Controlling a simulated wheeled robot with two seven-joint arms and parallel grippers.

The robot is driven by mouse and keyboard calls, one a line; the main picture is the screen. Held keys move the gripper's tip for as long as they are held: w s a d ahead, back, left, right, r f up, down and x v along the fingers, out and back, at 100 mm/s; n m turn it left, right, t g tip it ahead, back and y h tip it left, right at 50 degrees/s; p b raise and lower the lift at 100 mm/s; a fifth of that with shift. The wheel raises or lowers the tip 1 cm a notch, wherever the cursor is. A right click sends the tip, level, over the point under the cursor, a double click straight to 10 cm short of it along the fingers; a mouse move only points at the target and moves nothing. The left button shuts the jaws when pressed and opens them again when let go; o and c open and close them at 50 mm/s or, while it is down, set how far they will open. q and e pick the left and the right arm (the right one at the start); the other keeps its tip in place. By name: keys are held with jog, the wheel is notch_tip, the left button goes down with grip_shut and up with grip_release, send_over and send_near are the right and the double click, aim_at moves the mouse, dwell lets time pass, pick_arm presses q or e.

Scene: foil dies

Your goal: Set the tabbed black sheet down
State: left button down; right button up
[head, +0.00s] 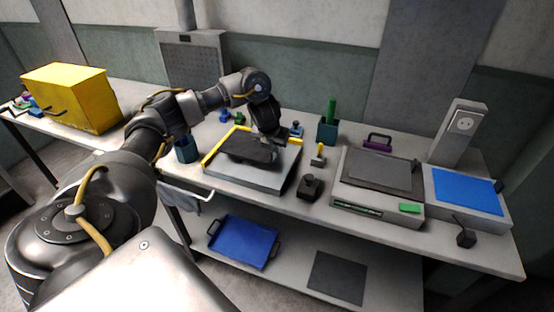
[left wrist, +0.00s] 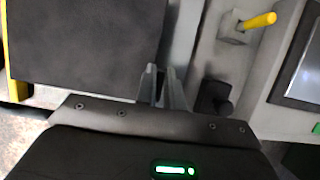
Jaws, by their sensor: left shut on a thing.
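The tabbed black sheet (head: 246,149) is over the grey block with yellow edge rails (head: 250,179), on the table's middle left. I cannot tell whether it rests flat on the block or hangs just above it. My left gripper (head: 276,140) is at the sheet's right end and shut on it. In the left wrist view the sheet (left wrist: 85,40) fills the upper left, with the shut fingers (left wrist: 162,88) at its right edge; the tab itself is hidden. A yellow rail (left wrist: 10,55) runs along the far left there. My right gripper is not in view.
Right of the block stand a yellow-handled lever (head: 319,154) and a black knob (head: 310,186). Further right are a grey machine with a dark plate (head: 380,172) and a blue pad (head: 466,190). Blue and green holders stand behind. A blue tray (head: 243,242) is on the lower shelf.

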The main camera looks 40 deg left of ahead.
pick_arm(q)
jog(key=shift+w+f, duration=0.4)
jog(key=f+b, duration=0.1)
jog(key=f, duration=0.2)
jog(key=shift+w+d+f+b, duration=0.1)
jog(key=shift+w+d+b, duration=0.1)
jog(key=shift+b, duration=0.15)
jog(key=shift+a+f, duration=0.1)
jog(key=shift+f, duration=0.1)
jog(key=shift+r, duration=0.1)
jog(key=c, duration=1.5)
grip_release()
jog(key=shift+s+r+p, duration=0.1)
jog(key=shift+r+p, duration=0.25)
jog(key=shift+r, duration=0.1)
jog(key=shift+p+v, duration=2.5)
jog(key=shift+v, duration=3.05)
jog(key=shift+f, duration=0.1)
